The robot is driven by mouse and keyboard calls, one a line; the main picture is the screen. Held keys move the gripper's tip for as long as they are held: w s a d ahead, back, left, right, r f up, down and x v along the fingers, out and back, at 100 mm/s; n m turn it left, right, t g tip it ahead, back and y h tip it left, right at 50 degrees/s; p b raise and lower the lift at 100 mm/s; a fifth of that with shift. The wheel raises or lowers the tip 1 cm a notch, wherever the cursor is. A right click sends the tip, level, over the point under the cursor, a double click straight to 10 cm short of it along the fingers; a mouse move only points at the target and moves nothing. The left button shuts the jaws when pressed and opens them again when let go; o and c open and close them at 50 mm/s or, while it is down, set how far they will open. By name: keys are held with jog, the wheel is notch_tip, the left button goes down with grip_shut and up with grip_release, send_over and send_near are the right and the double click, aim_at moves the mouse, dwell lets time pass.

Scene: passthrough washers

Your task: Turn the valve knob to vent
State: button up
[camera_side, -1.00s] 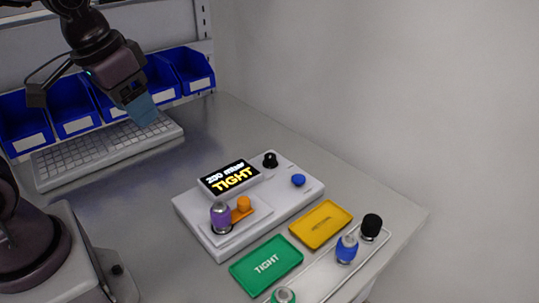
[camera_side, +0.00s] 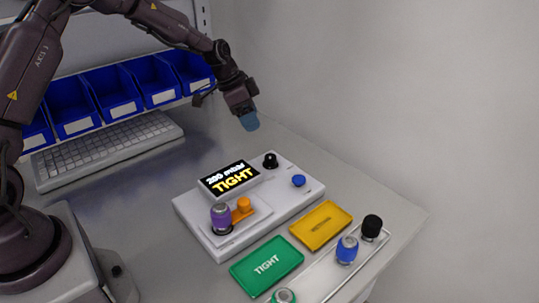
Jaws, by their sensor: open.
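The black valve knob (camera_side: 270,160) stands on the back right of the white test box (camera_side: 290,205), right of its display. The display (camera_side: 229,178) reads "TIGHT" in yellow under a white pressure line. A blue button (camera_side: 298,180) sits in front of the knob. My gripper (camera_side: 250,122) hangs in the air behind and above the box, up and left of the knob in the picture, apart from it. Its blue fingertips point down. It is open, and I see nothing between the fingers, though the gap is hard to make out.
A purple-capped part (camera_side: 221,217) and an orange clamp (camera_side: 242,206) sit on the box's front left. A green "TIGHT" tray (camera_side: 266,268) and a yellow tray (camera_side: 320,225) lie in front. A rack (camera_side: 325,277) holds several parts. A keyboard (camera_side: 105,150) and blue bins (camera_side: 110,92) stand behind.

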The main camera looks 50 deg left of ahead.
aim_at(270, 156)
jog(key=shift+m, duration=0.3)
jog(key=x, duration=1.3)
jog(key=shift+s+f, duration=0.1)
jog(key=shift+s, duration=0.05)
jog(key=c, duration=0.9)
